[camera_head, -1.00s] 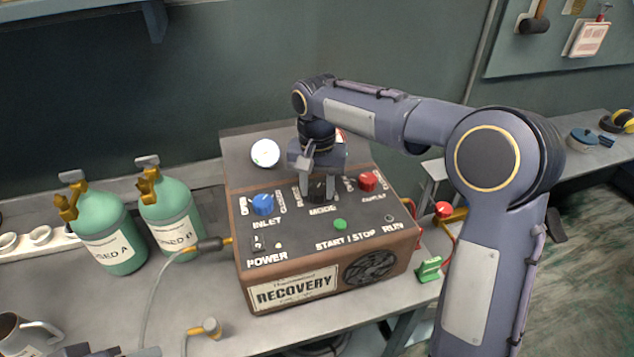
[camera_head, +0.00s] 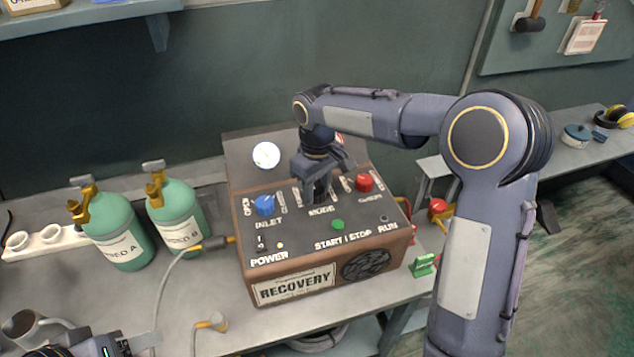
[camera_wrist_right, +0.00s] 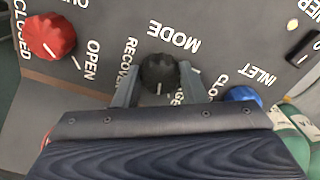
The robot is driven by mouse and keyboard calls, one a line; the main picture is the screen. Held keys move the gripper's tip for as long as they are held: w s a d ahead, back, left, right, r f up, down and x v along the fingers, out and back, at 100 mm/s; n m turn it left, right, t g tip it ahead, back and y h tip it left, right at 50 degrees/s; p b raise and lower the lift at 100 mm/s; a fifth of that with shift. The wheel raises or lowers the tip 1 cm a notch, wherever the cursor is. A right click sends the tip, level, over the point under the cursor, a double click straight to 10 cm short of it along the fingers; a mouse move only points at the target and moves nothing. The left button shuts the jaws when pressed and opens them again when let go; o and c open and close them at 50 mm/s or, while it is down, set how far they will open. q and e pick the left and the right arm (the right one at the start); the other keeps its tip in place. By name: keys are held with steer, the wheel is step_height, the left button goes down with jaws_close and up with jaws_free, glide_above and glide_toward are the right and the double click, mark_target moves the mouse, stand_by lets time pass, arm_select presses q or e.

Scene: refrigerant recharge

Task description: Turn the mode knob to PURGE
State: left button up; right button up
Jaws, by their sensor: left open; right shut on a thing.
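The recovery machine (camera_head: 330,247) stands on the bench with its control panel facing up. The black mode knob (camera_wrist_right: 160,70) is between the fingers of my right gripper (camera_wrist_right: 160,85), which is shut on it. In the wrist view the knob's white mark points toward the gripper body, between the RECOVER label and the partly hidden PURGE label. In the head view my right gripper (camera_head: 319,190) comes down over the panel and largely hides the knob. My left gripper (camera_head: 132,346) is open at the bottom left edge, mostly out of frame.
A blue inlet knob (camera_head: 264,205) and a red outlet knob (camera_head: 364,182) flank the mode knob. A green start/stop button (camera_head: 337,225) is in front. Two green cylinders (camera_head: 118,235) (camera_head: 178,215) stand left of the machine. A grey mug (camera_head: 30,328) stands at lower left.

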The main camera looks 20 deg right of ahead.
mark_target(318, 190)
steer(key=n+p, duration=0.1)
steer(key=n, duration=0.4)
steer(key=shift+w+r+n+p, duration=0.1)
steer(key=shift+w+n+p, duration=0.05)
steer(key=shift+n+p, duration=0.2)
stand_by(0.5)
steer(key=o, duration=1)
step_height(318, 190, up, 7)
steer(key=shift+f, duration=0.2)
steer(key=shift+r, duration=0.55)
